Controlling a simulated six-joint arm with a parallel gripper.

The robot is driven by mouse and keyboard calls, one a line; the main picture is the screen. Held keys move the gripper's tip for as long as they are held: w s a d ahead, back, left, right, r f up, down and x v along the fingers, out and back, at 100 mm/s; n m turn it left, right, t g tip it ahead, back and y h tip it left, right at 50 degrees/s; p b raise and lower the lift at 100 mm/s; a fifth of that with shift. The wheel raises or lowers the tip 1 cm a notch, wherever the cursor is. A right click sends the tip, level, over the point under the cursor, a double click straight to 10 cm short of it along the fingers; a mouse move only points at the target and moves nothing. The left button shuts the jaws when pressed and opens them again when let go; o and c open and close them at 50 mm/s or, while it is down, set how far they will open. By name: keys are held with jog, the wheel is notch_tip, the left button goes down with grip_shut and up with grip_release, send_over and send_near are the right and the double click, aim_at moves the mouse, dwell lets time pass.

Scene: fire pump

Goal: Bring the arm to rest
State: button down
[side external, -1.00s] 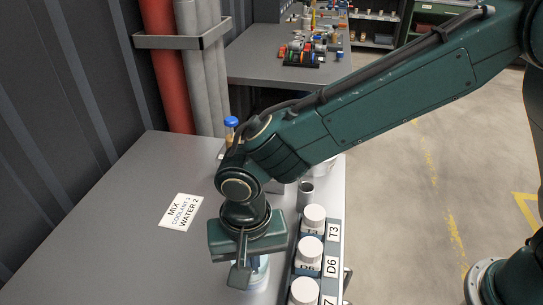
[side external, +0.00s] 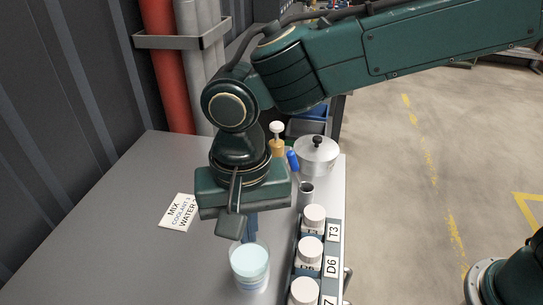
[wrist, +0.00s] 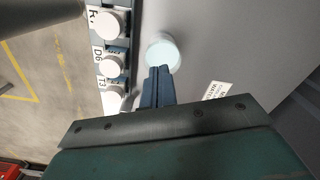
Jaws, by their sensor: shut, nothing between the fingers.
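My gripper (side external: 250,230) is shut and empty, pointing down above the grey bench (side external: 140,235). In the wrist view its closed blue fingers (wrist: 158,86) appear beside the clear cup of pale blue liquid. The cup (side external: 250,272) stands upright on the bench, just in front of and below the fingers in the side view. It also shows in the wrist view (wrist: 163,50). I cannot tell the exact gap between the fingertips and the cup rim.
A rack of white-capped bottles (side external: 310,250) with labels T3 and D6 runs along the bench's right edge. A mix card (side external: 177,213) lies left. Red and grey pipes (side external: 160,70) stand behind.

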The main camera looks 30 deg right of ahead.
jog(key=d+r+n+t+y, duration=0.1)
jog(key=d+r, duration=0.4)
jog(key=d, duration=0.5)
jog(key=d+r+n+t, duration=0.1)
jog(key=d+r, duration=0.3)
jog(key=d, duration=0.5)
jog(key=s+d+n+t+h, duration=0.1)
jog(key=s+d+n+t, duration=0.1)
jog(key=s+d, duration=1.1)
jog(key=d+t, duration=0.1)
jog(key=d, duration=0.2)
jog(key=shift+s+f+t, duration=0.15)
jog(key=shift+f+t, duration=0.05)
jog(key=shift+t, duration=0.1)
